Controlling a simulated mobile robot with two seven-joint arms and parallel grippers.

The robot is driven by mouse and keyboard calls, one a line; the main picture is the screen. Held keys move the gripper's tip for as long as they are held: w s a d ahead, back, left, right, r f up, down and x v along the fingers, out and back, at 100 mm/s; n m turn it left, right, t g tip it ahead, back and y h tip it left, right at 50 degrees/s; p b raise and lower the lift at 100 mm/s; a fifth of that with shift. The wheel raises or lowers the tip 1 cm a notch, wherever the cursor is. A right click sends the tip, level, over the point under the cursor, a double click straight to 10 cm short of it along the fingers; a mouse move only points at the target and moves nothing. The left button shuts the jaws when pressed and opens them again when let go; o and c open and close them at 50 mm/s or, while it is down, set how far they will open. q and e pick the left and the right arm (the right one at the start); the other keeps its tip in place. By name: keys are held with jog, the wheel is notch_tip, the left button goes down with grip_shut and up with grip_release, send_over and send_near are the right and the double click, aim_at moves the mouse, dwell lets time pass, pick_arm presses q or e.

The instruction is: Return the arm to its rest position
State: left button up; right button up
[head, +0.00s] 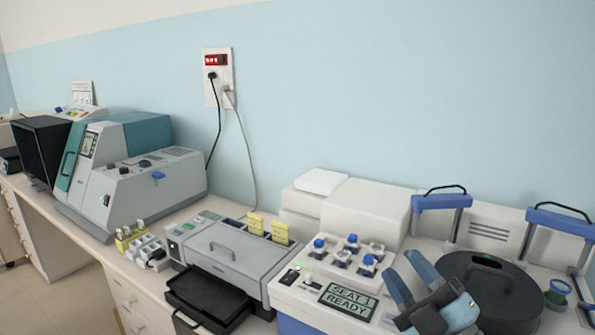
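My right gripper (402,266) shows at the lower right, with its blue-grey fingers pointing up and to the left. The fingers are apart and I see nothing held between them. It is in front of the white machine with the "SEAT 1 READY" screen (348,300), just left of a round black lid (490,285). I cannot tell its height above the machine. My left gripper is not in view.
Blue-capped bottles (350,241) stand on the white machine. Blue-topped frames (441,202) rise behind and right of the gripper. A grey slide printer (235,255) with a black tray (207,298) is left of it. A teal-and-grey instrument (140,185) stands farther left.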

jog(key=s+d+f+m+g+h, duration=0.25)
jog(key=f+m+h, duration=0.2)
jog(key=f, duration=0.25)
jog(key=s+d+f+m+g+h, duration=0.1)
jog(key=d+f+m+g+h, duration=0.1)
jog(key=d+f+m+h, duration=0.4)
jog(key=s+d+f+m+g+h, duration=0.1)
jog(key=s+f+m+g+h, duration=0.2)
jog(key=f, duration=0.5)
jog(key=s+f+m+g, duration=0.4)
jog(key=s+f+g, duration=0.65)
jog(key=s, duration=0.55)
jog(key=w+a+f+n+t+y+p, duration=0.1)
jog(key=w+a+f+t+y+p, duration=0.3)
jog(key=f+t, duration=0.4)
notch_tip(320, 180, down, 2)
jog(key=shift+w+a+t, duration=0.3)
jog(key=shift+w+a, duration=0.5)
jog(key=shift+w, duration=0.25)
